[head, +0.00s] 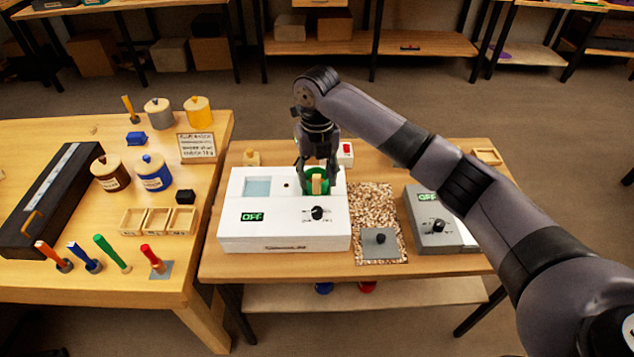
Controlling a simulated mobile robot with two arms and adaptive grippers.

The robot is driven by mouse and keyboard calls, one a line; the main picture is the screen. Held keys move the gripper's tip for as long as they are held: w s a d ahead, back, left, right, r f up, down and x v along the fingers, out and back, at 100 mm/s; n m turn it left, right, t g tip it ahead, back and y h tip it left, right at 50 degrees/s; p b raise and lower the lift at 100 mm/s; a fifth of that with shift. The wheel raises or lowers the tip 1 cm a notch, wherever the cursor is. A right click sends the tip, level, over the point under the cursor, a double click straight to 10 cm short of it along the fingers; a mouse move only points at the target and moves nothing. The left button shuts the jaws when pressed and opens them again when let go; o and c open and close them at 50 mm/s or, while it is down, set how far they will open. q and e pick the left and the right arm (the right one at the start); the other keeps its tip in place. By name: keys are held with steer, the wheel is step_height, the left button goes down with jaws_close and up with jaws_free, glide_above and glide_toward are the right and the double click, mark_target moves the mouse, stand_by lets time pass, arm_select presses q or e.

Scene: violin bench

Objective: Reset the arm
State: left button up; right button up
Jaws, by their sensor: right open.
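My right arm reaches in from the right side of the head view. Its gripper (318,180) points straight down at the back right of the white box (240,232). The gripper is open. Its fingers are close to a green round pot (324,187) set in the top of the box, with a light wooden piece upright in its middle. I cannot tell whether the fingers touch the pot. The box has a black knob (317,213) and a display reading OFF. My left gripper is not in view.
A pebbled mat (371,197) with a grey plate (380,250) lies right of the white box. A grey box (425,205) with an OFF display stands beyond it. A red-buttoned box (346,152) sits behind. The left table holds jars, wooden trays (158,221) and coloured-handled tools.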

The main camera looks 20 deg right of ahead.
stand_by(0.4)
steer(key=s+a+f+m+t+y, duration=0.1)
steer(key=s+a+f+m, duration=0.45)
steer(key=s+m, duration=0.2)
steer(key=s+a+f+m+y, duration=0.2)
steer(key=s+a+f+m, duration=0.2)
steer(key=s+f+m, duration=0.3)
steer(key=s+d+m+t+h, duration=0.1)
steer(key=s+d+m, duration=0.6)
steer(key=s+m, duration=0.25)
steer(key=s+d+m+t+h, duration=0.2)
steer(key=s+d+m, duration=0.4)
steer(key=s+m, duration=0.35)
step_height(320, 180, down, 26)
steer(key=g+b, duration=0.1)
steer(key=g, duration=0.1)
steer(key=s+d+f+g+b, duration=0.1)
steer(key=s+d+f, duration=0.2)
steer(key=s+f, duration=1.4)
steer(key=shift+s+f, duration=0.25)
steer(key=shift+f, duration=0.5)
